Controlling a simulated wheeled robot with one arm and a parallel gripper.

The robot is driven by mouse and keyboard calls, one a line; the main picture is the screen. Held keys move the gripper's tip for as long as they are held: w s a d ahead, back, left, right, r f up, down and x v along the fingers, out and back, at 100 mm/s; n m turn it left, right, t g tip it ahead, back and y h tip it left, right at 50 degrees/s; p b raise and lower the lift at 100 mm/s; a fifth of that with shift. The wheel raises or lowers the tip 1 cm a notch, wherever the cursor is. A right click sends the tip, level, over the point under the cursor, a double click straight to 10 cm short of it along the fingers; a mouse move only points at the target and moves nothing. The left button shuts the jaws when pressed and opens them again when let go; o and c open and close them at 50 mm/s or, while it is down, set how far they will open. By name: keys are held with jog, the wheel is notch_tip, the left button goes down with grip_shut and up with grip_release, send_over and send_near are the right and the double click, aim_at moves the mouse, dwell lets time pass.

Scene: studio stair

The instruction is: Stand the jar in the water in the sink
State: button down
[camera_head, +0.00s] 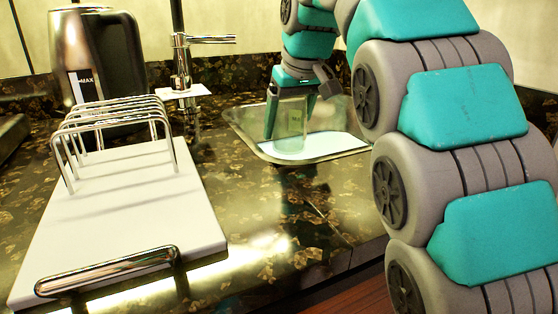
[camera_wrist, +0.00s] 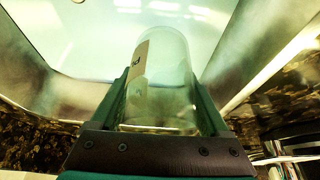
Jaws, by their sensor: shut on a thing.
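The jar (camera_head: 290,122) is clear glass with a pale label. It is between the fingers of my gripper (camera_head: 288,128), which is shut on it. The jar is upright or nearly so in the head view, over or within the sink (camera_head: 262,152). Pale water (camera_head: 325,144) shows in the sink. In the wrist view the jar (camera_wrist: 160,80) sits between both fingers of my gripper (camera_wrist: 165,100), with the pale basin (camera_wrist: 70,40) beyond it. I cannot tell whether the jar's base touches the water or the sink floor.
A chrome faucet (camera_head: 182,62) stands behind and left of the sink. A metal kettle (camera_head: 97,60) is at the back left. A white board with a chrome rack (camera_head: 130,215) and front handle lies at left. Dark patterned counter (camera_head: 255,215) is clear in front of the sink.

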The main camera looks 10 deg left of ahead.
notch_tip(320, 180, down, 7)
jog(key=shift+f, duration=0.1)
jog(key=shift+w+a, duration=0.6)
jog(key=shift+w, duration=0.2)
jog(key=shift+w+a, duration=0.55)
jog(key=shift+w, duration=0.25)
jog(key=shift+f, duration=0.65)
jog(key=shift+f, duration=0.2)
grip_release()
jog(key=shift+r, duration=0.4)
jog(key=v, duration=1.1)
jog(key=shift+s+d+r+p, duration=0.15)
jog(key=shift+r+p, duration=0.1)
jog(key=shift+p, duration=0.05)
